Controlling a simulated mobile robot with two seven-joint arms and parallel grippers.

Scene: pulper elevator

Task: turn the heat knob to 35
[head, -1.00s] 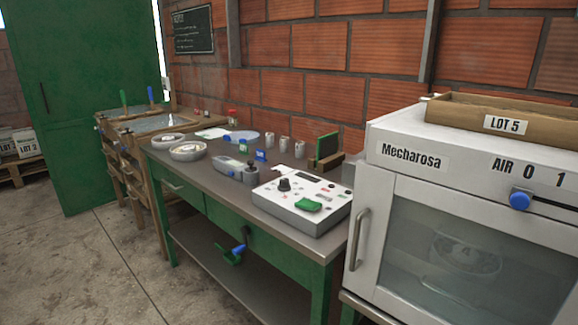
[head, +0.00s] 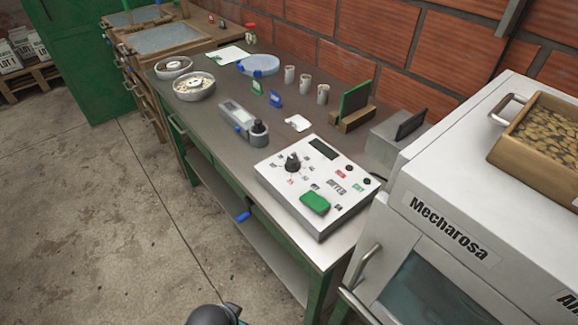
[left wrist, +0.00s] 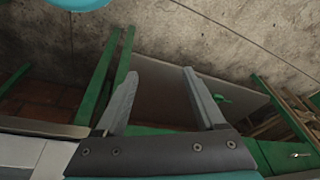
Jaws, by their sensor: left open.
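A black knob (head: 292,163) stands on the sloping top of a white control box (head: 287,192) near the right end of the workbench. A ring of small marks, one of them red, surrounds it. The marks and the pointer setting are too small to read surely. In the left wrist view, my left gripper (left wrist: 161,68) is open and empty, its two fingers apart over the floor and green bench frame. The knob is not in that view. In the head view only a dark rounded part of my arm shows at the bottom edge. My right gripper is not in view.
The box also has a dark display (head: 324,149) and a green pad (head: 314,203). A grey handheld meter (head: 236,115) lies to its left. The white Mecharosa oven (head: 433,187) stands close on the right, bearing a wooden tray (head: 513,160). Floor (head: 90,220) before the bench is clear.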

